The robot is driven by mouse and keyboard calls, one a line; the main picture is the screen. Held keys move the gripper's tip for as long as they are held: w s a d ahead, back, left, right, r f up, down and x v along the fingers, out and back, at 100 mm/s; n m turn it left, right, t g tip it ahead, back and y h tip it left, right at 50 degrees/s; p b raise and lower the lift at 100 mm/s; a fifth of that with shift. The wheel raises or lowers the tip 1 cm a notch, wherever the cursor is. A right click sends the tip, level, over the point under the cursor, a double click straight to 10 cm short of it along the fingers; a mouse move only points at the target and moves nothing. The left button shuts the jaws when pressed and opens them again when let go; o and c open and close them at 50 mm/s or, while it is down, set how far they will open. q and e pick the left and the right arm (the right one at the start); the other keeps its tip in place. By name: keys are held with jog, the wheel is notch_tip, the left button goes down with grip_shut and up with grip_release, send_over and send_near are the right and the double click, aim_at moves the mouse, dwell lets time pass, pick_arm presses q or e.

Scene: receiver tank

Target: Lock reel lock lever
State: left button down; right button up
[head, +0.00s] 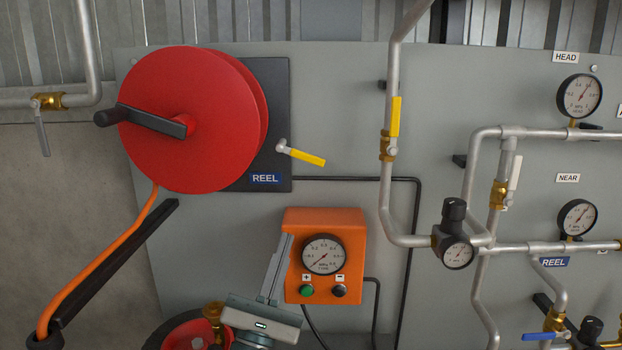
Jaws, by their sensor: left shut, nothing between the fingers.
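The reel lock lever (307,157) has a yellow handle. It sits at the right edge of the dark reel plate (275,100), and its handle points right and slightly down from a silver pivot. The red hose reel (180,95) with its black crank handle is left of it. My left gripper (284,240) comes up from the bottom of the head view. Its fingers are together and empty, below the lever and just left of the orange gauge box. My right gripper is not in view.
The orange gauge box (349,225) with green and black buttons stands close right of my left gripper. A pipe with a yellow-handled valve (395,117) rises right of the lever. An orange hose (95,265) runs down left. The panel between lever and gauge box is mostly clear.

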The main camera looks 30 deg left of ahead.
aim_at(307, 158)
pick_arm(q)
jog(key=shift+r, duration=0.1)
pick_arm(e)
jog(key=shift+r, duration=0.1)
pick_arm(q)
jog(key=p+x, duration=0.5)
jog(key=x, duration=0.5)
jog(key=shift+w+d+r, duration=0.1)
jog(key=shift+r, duration=0.05)
jog(key=r+p, duration=0.2)
jog(key=d+r+p, duration=0.1)
jog(key=shift+w+r, duration=0.1)
jog(key=shift+w, duration=0.2)
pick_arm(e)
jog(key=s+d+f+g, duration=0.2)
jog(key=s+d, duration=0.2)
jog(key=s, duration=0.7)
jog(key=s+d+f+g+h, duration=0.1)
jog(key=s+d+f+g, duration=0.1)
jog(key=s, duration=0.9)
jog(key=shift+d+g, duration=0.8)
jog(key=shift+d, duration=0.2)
pick_arm(q)
jog(key=shift+d, duration=0.1)
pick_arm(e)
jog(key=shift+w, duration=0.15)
